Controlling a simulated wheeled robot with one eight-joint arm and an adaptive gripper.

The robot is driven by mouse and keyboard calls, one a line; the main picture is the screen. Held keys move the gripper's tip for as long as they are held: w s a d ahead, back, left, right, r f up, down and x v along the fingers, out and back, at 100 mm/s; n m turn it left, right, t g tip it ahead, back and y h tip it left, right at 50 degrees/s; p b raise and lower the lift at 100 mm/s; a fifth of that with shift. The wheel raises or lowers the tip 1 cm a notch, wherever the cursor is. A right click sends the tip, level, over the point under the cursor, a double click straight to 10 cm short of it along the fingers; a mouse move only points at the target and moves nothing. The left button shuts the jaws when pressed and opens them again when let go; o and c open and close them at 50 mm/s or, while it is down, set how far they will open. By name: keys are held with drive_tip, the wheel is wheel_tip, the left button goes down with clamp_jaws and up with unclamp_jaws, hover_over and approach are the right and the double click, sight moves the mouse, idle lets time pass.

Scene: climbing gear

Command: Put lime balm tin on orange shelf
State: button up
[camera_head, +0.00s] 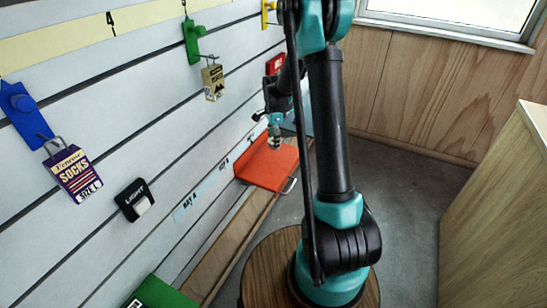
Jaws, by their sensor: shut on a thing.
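The orange shelf (268,166) is fixed low on the slatted wall, near the middle of the view. My gripper (274,143) is just above its back part, pointing down. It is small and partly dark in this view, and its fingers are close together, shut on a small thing. That thing is mostly hidden by the fingers; I take it for the lime balm tin, but its colour and label cannot be made out. I cannot tell whether it touches the shelf.
A black light pack (134,200) is on the wall. A green shelf (160,293) is at lower left. A wooden counter (497,225) stands at right.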

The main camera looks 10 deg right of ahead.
sight(274, 162)
wheel_tip(274, 162, down, 9)
idle(0.5)
drive_tip(key=shift+f, duration=0.1)
drive_tip(key=o, duration=1.3)
